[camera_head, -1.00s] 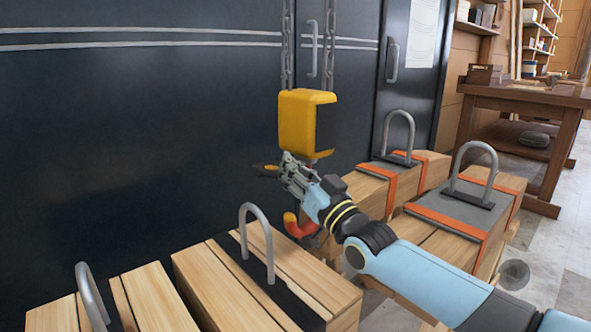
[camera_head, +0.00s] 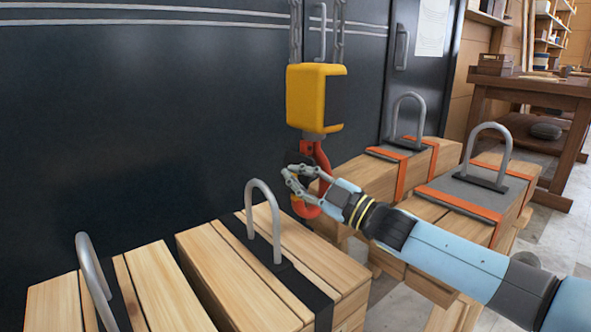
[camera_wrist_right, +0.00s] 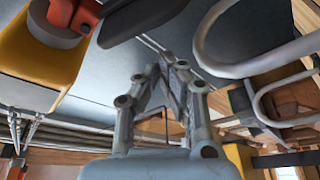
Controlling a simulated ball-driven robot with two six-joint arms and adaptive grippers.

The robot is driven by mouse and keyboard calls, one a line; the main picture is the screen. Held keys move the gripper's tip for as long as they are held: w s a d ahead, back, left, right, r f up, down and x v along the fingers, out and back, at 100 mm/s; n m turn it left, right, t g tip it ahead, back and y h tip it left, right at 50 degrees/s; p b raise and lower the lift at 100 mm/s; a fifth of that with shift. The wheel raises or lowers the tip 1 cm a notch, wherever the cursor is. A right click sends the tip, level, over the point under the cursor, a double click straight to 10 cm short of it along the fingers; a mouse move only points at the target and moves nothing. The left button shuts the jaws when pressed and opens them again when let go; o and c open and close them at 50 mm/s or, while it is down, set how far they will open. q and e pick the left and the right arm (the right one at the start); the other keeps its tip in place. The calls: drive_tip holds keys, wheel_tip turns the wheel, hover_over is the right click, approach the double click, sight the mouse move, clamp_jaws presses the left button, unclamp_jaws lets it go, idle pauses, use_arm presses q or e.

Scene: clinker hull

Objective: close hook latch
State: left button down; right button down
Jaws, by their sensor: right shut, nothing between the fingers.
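The red-orange hook (camera_head: 318,157) hangs under a yellow block (camera_head: 313,95). Its curved lower part shows below my right gripper (camera_head: 292,180). That gripper is shut and empty, in front of the hook's opening in the head view and hiding part of it; I cannot tell whether they touch. In the right wrist view, the closed fingers (camera_wrist_right: 163,72) stand mid-picture. An orange part of the hook (camera_wrist_right: 82,14) and the yellow block (camera_wrist_right: 32,70) are at upper left. A dark bar (camera_wrist_right: 140,18), possibly the latch, crosses the top edge. The latch's position is unclear. My left gripper is out of view.
Wooden crates with grey loops stand below, at front (camera_head: 225,262) and right (camera_head: 440,215). One grey loop (camera_wrist_right: 222,68) looks near my right gripper in the wrist view. Chains (camera_head: 296,35) run up from the block. A dark wall (camera_head: 150,130) stands behind.

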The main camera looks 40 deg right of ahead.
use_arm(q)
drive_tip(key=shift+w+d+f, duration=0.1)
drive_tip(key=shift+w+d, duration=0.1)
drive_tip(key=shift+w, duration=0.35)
use_arm(e)
drive_tip(key=shift+w+d+f+n+g+y, duration=0.15)
drive_tip(key=shift+d+f+n+g, duration=0.25)
drive_tip(key=shift+n, duration=0.55)
drive_tip(key=shift+s+d+f+n+g+y, duration=0.1)
drive_tip(key=shift+d+f+n+g, duration=0.15)
drive_tip(key=shift+f+n, duration=0.55)
drive_tip(key=shift+w+d+f+n+g+y, duration=0.1)
drive_tip(key=shift+d+f+n+g+y, duration=0.15)
drive_tip(key=shift+n, duration=0.9)
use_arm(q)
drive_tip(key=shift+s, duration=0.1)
